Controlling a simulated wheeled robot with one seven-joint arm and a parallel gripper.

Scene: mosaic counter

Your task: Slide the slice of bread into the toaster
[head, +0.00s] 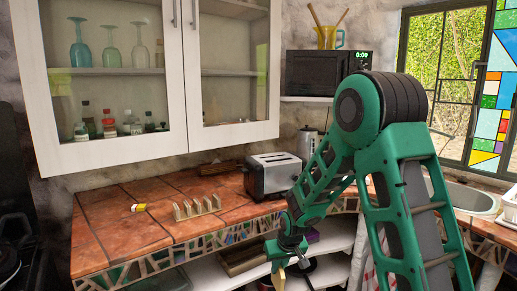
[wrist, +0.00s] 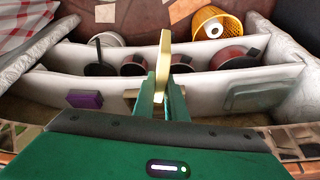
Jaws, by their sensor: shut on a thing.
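The silver and black toaster (head: 272,176) stands on the tiled counter against the back wall, its top slots facing up. My gripper (head: 292,264) hangs in front of the counter's front edge, to the right of and nearer than the toaster. In the wrist view my gripper (wrist: 163,97) is shut on the slice of bread (wrist: 163,55), a thin pale slab seen nearly edge-on and sticking out past the fingertips. In the head view the bread is small and hard to make out by the fingers. The toaster is outside the wrist view.
A wooden toast rack (head: 197,208) and a small yellow-capped bottle (head: 139,207) stand left of the toaster. A kettle (head: 307,142) is behind it. Open shelves with pans (wrist: 238,57) lie below the counter edge.

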